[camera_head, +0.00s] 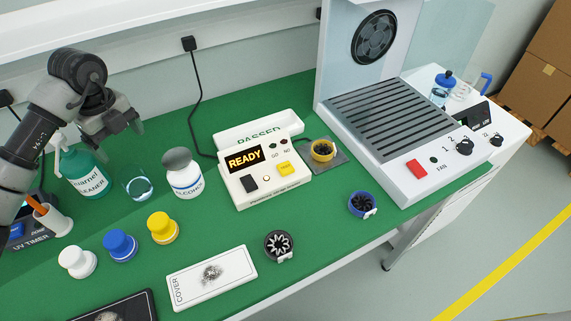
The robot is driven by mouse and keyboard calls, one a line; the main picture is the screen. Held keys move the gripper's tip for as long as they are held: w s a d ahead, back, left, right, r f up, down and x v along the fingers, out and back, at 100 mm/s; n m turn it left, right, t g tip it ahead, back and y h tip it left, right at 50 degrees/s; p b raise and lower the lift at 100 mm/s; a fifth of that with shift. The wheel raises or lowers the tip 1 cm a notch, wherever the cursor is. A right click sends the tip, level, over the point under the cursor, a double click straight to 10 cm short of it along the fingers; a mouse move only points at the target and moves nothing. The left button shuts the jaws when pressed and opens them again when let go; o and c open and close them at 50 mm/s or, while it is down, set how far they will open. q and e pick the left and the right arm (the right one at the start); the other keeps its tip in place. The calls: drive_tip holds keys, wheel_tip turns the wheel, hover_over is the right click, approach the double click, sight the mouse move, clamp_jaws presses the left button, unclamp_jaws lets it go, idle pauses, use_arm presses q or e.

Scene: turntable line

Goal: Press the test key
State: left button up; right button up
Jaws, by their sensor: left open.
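The tester (262,201) is a cream box on the green bench in the middle of the head view. Its display (244,158) reads READY. A yellow key (285,168) sits on its top right, with a black switch (250,184) and a small round button to its left. Which of these is the test key cannot be read here. My left gripper (122,138) is open and empty at upper left, above the bench near the cleaner bottle, well apart from the tester. My right gripper is out of view.
A cleaner bottle (88,176) and an alcohol bottle (184,181) stand left of the tester. Yellow, blue and white knobs lie in front. A cover card (190,284) and small fans lie near the front edge. A white fan unit (410,182) stands right.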

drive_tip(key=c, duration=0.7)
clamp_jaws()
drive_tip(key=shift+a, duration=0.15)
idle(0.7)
